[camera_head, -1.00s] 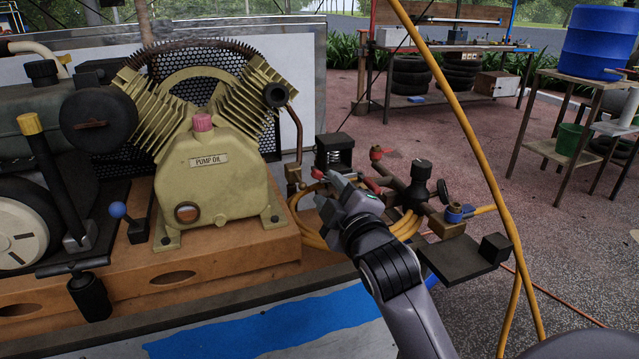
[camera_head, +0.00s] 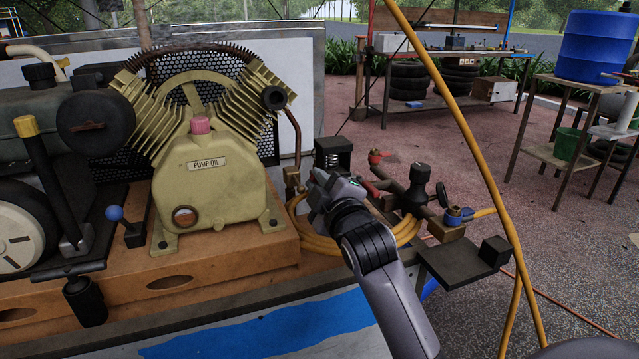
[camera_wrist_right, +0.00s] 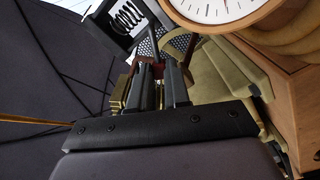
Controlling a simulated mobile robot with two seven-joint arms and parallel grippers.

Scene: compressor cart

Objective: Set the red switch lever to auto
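The black pressure switch box with a spring (camera_head: 333,152) stands right of the cream pump. It also shows at the top of the right wrist view (camera_wrist_right: 125,18). The red switch lever is hidden behind my right gripper (camera_head: 318,188) in the head view. In the right wrist view a dark red piece (camera_wrist_right: 133,63), which looks like the lever, is at the fingertips of my right gripper (camera_wrist_right: 160,72). A gap shows between the two fingers. Whether they touch the lever is unclear. My left gripper is not in view.
The cream pump (camera_head: 205,185) stands on an orange base at left. A coiled yellow hose (camera_head: 315,240) lies below the switch. A red-handled valve (camera_head: 378,157) and dark fittings (camera_head: 420,185) stand to the right. A white gauge (camera_wrist_right: 215,8) is close to the fingers.

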